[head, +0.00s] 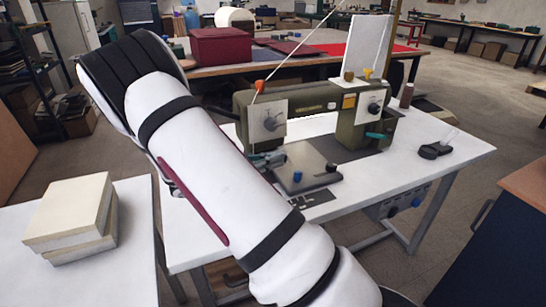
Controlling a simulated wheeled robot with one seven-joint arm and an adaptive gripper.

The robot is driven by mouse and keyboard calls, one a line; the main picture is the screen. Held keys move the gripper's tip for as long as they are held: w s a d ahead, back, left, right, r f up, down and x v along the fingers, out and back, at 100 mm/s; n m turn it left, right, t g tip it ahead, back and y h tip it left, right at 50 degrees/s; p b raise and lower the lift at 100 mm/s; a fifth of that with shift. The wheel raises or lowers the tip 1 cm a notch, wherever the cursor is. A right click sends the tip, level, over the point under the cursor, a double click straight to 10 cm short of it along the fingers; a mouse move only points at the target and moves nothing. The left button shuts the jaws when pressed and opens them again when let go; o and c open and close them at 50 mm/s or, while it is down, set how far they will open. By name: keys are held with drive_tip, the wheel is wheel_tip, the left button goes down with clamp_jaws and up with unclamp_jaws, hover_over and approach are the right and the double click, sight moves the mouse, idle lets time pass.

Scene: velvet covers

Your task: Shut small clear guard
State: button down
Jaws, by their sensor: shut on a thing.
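An olive-green sewing machine (349,124) stands on a white table (440,165). Its left head has a pale faceplate (267,121). Below the head, a grey bed plate (305,172) carries a blue knob and a dark knob. Small metal and teal parts show by the needle area, right beside the edge of my arm. I cannot make out a clear guard among them. My white arm crosses the picture from lower right to upper left and covers the area left of the machine head. My gripper is hidden behind it.
A small black stand (434,151) sits on the table's right side. Pale boxes (70,215) lie on a white surface at left. A dark blue cabinet (500,250) stands at lower right. A maroon box (221,47) sits on the table behind. A thread runs upward from the machine.

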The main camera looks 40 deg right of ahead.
wheel_tip(320, 180, down, 2)
drive_tip(key=m, duration=0.4)
drive_tip(key=shift+s+a+f+b, duration=0.1)
drive_tip(key=shift+s+f+b, duration=0.05)
drive_tip(key=shift+b, duration=0.15)
drive_tip(key=m, duration=0.1)
drive_tip(key=f+m, duration=0.1)
drive_tip(key=m, duration=0.1)
drive_tip(key=f+m+b, duration=0.1)
drive_tip(key=m, duration=0.1)
drive_tip(key=shift+w+f, duration=0.2)
drive_tip(key=shift+w, duration=0.1)
drive_tip(key=shift+w+d+f+m+b, duration=0.1)
drive_tip(key=shift+w+f+m+b, duration=0.2)
drive_tip(key=shift+m, duration=0.6)
drive_tip(key=shift+w+d+f+m+b, duration=0.1)
drive_tip(key=shift+w+f+m+b, duration=0.25)
drive_tip(key=shift+m, duration=0.55)
drive_tip(key=shift+w+d+f+m+b, duration=0.15)
drive_tip(key=shift+f+m, duration=0.25)
drive_tip(key=shift+m, duration=0.5)
drive_tip(key=shift+a, duration=0.1)
drive_tip(key=c, duration=1.7)
unclamp_jaws()
drive_tip(key=shift+w+r, duration=0.1)
